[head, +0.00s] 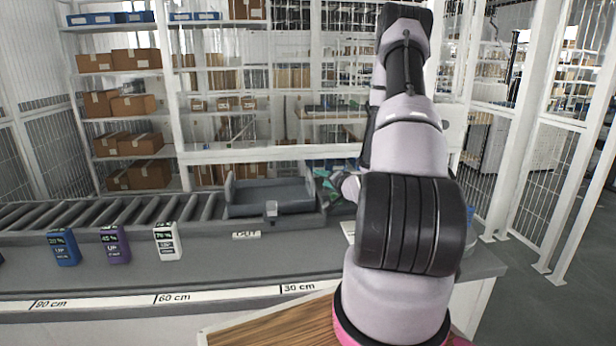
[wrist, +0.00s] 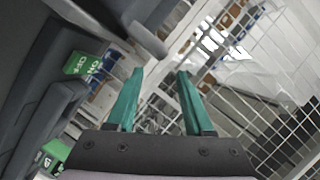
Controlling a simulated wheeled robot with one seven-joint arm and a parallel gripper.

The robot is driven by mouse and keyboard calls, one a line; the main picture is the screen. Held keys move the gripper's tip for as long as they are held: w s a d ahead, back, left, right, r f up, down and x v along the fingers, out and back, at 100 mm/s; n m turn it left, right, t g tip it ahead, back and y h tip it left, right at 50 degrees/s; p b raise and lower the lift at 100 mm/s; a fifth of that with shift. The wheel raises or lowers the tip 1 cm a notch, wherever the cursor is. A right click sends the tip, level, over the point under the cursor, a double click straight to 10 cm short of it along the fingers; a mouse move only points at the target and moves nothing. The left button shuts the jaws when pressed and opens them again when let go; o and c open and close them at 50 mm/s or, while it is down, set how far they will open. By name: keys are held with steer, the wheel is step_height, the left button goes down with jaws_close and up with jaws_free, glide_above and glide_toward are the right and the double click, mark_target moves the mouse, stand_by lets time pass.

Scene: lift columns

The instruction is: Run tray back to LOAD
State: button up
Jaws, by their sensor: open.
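My gripper (head: 326,180) is just right of the tray, partly hidden behind my arm. In the wrist view my gripper (wrist: 160,73) has two green fingers spread apart with nothing between them. Dark grey surfaces fill the left of that view; I cannot tell which belong to the tray. No LOAD label is readable.
Blue (head: 63,247), purple (head: 115,244) and white (head: 166,241) display units line the conveyor's front edge. A scale strip (head: 225,294) runs below. A wooden surface (head: 275,322) lies in front. Shelves with boxes (head: 130,105) stand behind. The rollers left of the tray look clear.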

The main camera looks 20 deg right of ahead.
mark_target(310, 173)
steer(key=x, duration=1)
steer(key=shift+w+f, duration=0.1)
steer(key=shift+w, duration=0.25)
jaws_close()
stand_by(0.9)
